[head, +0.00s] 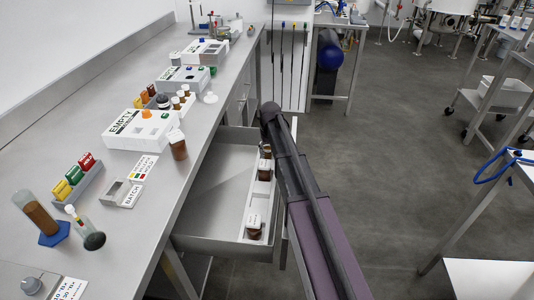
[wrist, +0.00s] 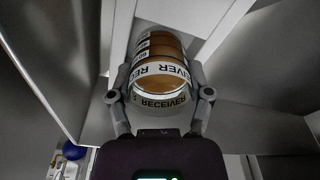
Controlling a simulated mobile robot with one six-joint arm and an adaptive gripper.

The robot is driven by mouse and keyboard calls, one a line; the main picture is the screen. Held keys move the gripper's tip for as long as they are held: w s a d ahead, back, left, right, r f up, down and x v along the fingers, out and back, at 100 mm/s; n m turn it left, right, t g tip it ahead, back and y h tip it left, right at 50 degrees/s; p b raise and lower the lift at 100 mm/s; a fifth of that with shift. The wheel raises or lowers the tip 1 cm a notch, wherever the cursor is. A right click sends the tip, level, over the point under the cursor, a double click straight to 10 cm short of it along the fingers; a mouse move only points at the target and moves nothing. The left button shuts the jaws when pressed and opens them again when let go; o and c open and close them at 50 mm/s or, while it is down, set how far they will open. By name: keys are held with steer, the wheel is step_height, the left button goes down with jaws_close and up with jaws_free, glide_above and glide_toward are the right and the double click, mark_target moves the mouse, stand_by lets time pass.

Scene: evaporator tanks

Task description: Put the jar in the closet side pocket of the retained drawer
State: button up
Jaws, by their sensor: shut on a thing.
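The open grey drawer (head: 212,243) sticks out from under the bench in the head view. A narrow pocket (head: 258,200) runs along its right side. Brown jars with white labels stand in it, one near the front (head: 255,229) and others farther back (head: 264,172). In the wrist view my gripper (wrist: 160,78) is shut on a brown jar (wrist: 160,88) whose white label reads RECEIVER. In the head view my arm hides the fingers, so I cannot tell whether the held jar touches the pocket floor.
The drawer's wide left part is empty. Open floor (head: 385,140) lies right of my arm, with carts beyond.

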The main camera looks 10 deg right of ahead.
steer(key=shift+f, duration=0.25)
steer(key=o, duration=1.3)
steer(key=shift+r, duration=0.1)
step_height(320, 180, up, 12)
steer(key=s+p, duration=0.1)
steer(key=p, duration=1.1)
steer(key=shift+s, duration=0.2)
steer(key=shift+r, duration=0.1)
